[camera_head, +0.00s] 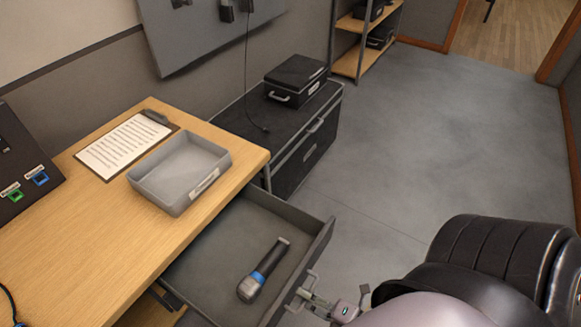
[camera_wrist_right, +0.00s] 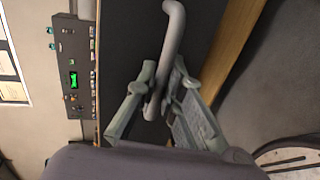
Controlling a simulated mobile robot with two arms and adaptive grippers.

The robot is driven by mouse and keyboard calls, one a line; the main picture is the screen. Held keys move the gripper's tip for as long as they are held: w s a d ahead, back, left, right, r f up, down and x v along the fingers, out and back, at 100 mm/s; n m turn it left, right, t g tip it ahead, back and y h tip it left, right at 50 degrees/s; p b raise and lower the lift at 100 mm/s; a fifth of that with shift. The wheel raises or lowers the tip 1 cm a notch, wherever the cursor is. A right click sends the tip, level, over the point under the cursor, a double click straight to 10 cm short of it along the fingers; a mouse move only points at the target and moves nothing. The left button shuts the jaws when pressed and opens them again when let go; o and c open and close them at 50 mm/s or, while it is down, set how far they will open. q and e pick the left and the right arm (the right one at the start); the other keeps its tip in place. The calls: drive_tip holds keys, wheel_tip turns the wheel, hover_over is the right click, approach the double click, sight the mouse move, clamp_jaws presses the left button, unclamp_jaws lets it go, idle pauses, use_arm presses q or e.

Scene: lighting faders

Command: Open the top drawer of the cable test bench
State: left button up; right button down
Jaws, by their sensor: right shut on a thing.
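The wooden-topped bench (camera_head: 85,245) fills the left of the head view. Its grey top drawer (camera_head: 235,230) is pulled well out, and its inside shows. A dark flashlight with a blue band (camera_head: 264,270) lies in the drawer. My right gripper (camera_head: 306,292) is at the drawer's front face. In the wrist view, the fingers of my right gripper (camera_wrist_right: 160,105) are closed around the grey bar handle (camera_wrist_right: 172,45) on the dark drawer front (camera_wrist_right: 130,45). My left gripper is not in view.
A grey tray (camera_head: 180,172) and a clipboard (camera_head: 120,145) lie on the bench top. A control panel (camera_head: 22,165) stands at its left. A black cabinet with a case on it (camera_head: 296,80) stands behind the drawer. The floor to the right (camera_head: 410,130) is clear.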

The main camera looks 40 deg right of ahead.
drive_tip(key=shift+s+d, duration=0.3)
drive_tip(key=shift+s, duration=0.35)
drive_tip(key=c, duration=2)
unclamp_jaws()
drive_tip(key=shift+o, duration=0.2)
drive_tip(key=v, duration=1.2)
drive_tip(key=shift+a, duration=0.1)
